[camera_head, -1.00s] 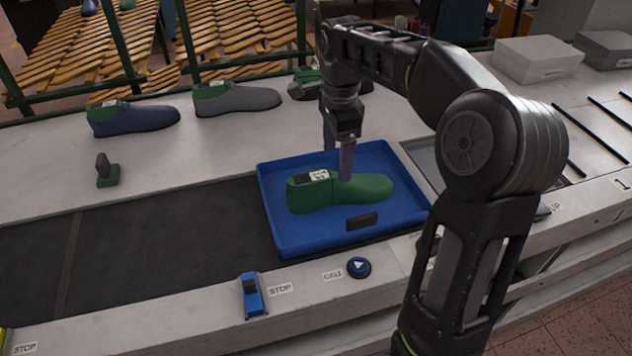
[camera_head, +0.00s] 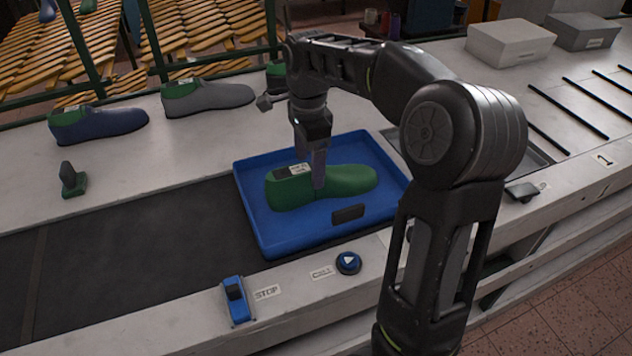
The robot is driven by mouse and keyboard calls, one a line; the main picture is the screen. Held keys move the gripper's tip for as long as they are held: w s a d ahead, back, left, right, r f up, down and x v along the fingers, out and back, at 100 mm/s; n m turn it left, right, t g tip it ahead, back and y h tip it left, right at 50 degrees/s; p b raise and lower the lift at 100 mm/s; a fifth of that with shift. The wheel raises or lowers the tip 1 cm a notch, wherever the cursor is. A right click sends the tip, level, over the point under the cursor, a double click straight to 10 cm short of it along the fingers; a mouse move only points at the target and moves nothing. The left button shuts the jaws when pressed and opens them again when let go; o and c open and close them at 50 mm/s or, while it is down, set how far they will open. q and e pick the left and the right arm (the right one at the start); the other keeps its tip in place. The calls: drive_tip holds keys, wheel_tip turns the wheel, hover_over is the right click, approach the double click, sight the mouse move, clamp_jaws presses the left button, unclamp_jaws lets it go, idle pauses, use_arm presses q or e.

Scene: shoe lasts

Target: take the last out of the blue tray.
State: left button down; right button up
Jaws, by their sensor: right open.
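The green last (camera_head: 345,181) lies in the blue tray (camera_head: 262,236), with its toe to the right and a black and white label on its heel end. The tray sits on the dark belt. My right gripper (camera_head: 311,170) points down over the middle of the last. It is open, and one finger shows in front of the last's near side. The other finger is mostly hidden, and I cannot tell whether either touches the last. My left gripper is not in view.
A blue stop switch (camera_head: 236,300) and a round call button (camera_head: 348,262) are on the front edge. Grey boxes (camera_head: 510,42) stand at back right. The belt left of the tray is clear.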

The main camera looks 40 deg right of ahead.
sight(309, 179)
drive_tip(key=shift+f, duration=0.15)
drive_tip(key=f+p, duration=0.1)
drive_tip(key=f, duration=0.4)
drive_tip(key=shift+w, duration=0.2)
drive_tip(key=shift+c, duration=0.4)
clamp_jaws()
idle(0.8)
